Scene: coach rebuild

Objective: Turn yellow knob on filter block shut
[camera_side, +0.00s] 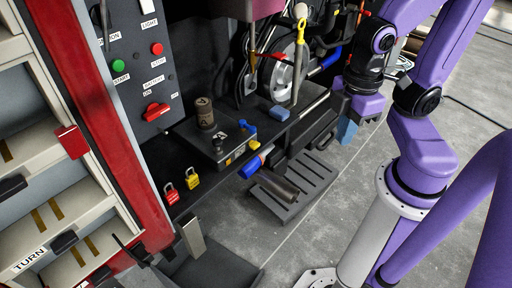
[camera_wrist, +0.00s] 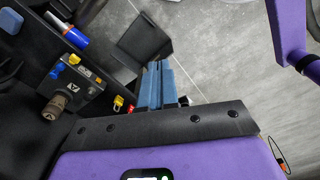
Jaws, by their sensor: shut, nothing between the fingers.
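The filter block (camera_side: 217,150) is a dark box with a brown cylindrical cap (camera_side: 205,112) on top, on a black shelf. The small yellow knob (camera_side: 254,145) is on its right end, near a blue lever (camera_side: 248,126). In the wrist view the block (camera_wrist: 82,92) is at left, with the yellow knob (camera_wrist: 74,59) on its upper edge and the blue lever (camera_wrist: 57,70) beside it. The knob's exact angle is too small to tell. My gripper (camera_side: 346,131) has blue fingers, shut and empty, well to the right of the block; they also show in the wrist view (camera_wrist: 157,84).
A red padlock (camera_side: 171,193) and a yellow padlock (camera_side: 192,179) hang at the shelf's front. A slatted black step (camera_side: 300,182) is below. A switch panel (camera_side: 140,60) stands left.

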